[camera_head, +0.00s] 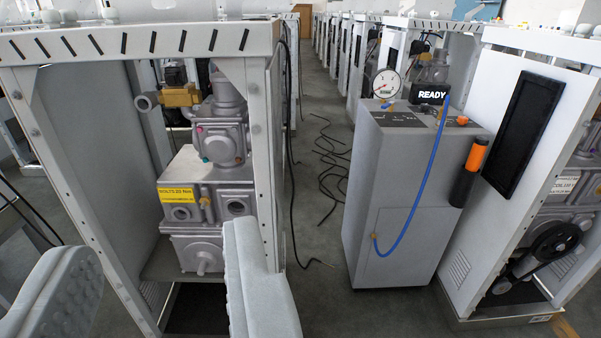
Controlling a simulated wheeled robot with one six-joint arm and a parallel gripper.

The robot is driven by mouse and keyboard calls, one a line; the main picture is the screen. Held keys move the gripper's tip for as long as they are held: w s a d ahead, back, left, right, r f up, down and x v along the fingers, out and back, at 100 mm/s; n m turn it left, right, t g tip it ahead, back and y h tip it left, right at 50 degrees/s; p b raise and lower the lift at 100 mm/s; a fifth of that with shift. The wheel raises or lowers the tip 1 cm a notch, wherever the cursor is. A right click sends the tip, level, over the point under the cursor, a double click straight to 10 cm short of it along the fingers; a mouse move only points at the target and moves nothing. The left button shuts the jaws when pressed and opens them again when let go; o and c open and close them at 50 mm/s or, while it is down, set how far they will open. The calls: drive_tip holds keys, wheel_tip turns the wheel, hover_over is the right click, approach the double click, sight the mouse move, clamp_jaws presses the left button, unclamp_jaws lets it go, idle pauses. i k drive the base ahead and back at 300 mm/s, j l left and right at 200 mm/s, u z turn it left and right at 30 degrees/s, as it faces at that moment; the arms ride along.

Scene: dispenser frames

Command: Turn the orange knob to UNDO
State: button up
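A small orange knob (462,120) sits on the dark top panel of a grey cabinet (393,190), right of centre. It is far off and small, so I cannot read any UNDO mark or tell its setting. My gripper (160,245) is open and empty in the lower left, its two pale fingers wide apart. It is in front of the left dispenser frame, well to the left of the knob and apart from it.
The cabinet bears a round gauge (387,84), a READY display (431,94), a blue hose (427,180) and an orange-and-black handle (472,168) on its side. White frames with machinery (208,190) stand on both sides. Black cables (330,165) lie on the aisle floor.

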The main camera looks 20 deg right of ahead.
sight(462, 119)
drive_tip(key=z, duration=1.3)
drive_tip(key=i+l+u, duration=0.15)
drive_tip(key=i+l, duration=0.65)
drive_tip(key=i+l+u, duration=0.1)
drive_tip(key=i+l, duration=0.7)
drive_tip(key=l, duration=0.15)
drive_tip(key=i, duration=0.55)
